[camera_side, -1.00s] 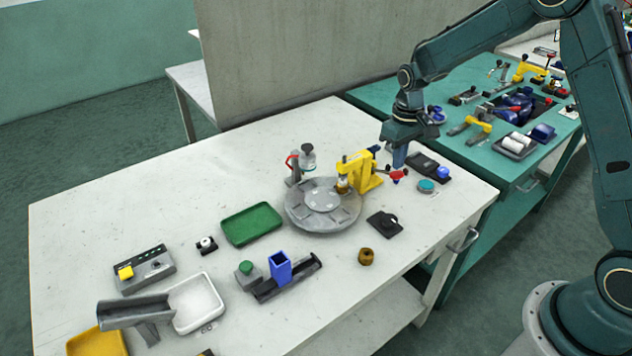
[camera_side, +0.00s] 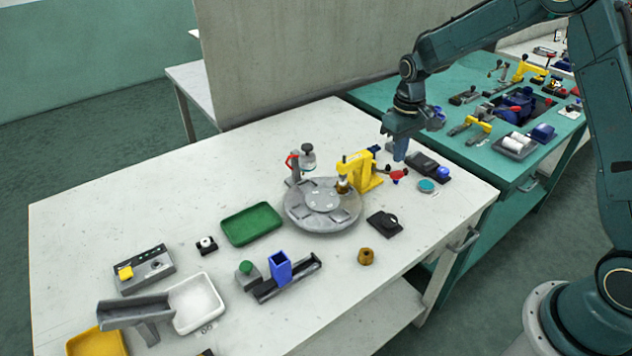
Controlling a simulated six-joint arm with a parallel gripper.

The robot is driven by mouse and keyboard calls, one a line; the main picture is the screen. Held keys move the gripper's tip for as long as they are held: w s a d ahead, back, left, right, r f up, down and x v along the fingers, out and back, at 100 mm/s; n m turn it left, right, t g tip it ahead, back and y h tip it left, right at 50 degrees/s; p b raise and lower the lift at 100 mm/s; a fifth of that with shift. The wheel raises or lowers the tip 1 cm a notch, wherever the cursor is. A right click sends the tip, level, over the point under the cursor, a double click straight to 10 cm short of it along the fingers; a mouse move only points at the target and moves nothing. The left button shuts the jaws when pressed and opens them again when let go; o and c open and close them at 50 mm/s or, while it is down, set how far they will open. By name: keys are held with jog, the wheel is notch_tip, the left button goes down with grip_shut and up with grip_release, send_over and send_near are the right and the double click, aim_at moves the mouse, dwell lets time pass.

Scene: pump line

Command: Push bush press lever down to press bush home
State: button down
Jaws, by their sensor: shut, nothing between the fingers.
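The yellow bush press (camera_side: 362,171) stands at the right edge of the grey round turntable (camera_side: 323,206). Its lever ends in a red grip (camera_side: 398,174) that points right. A small brass-coloured piece shows under the press head at the turntable rim; whether it is the bush or a press part I cannot tell. My gripper (camera_side: 400,157) points down, shut and empty, just above the red lever grip. A small gap seems to show between fingertips and grip, but contact is hard to judge from this angle.
A red-handled clamp device (camera_side: 302,163) stands behind the turntable. A black block with a blue knob (camera_side: 441,172) and a teal round pad (camera_side: 427,186) lie right of the lever. A black plate (camera_side: 384,224) and a brass bush-like part (camera_side: 366,256) lie in front.

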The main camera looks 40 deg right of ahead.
jog(key=shift+r, duration=0.35)
jog(key=shift+r, duration=0.45)
jog(key=shift+r, duration=0.25)
jog(key=shift+r, duration=0.4)
jog(key=shift+r, duration=0.2)
jog(key=shift+r, duration=0.4)
jog(key=shift+r, duration=0.6)
jog(key=shift+r, duration=0.15)
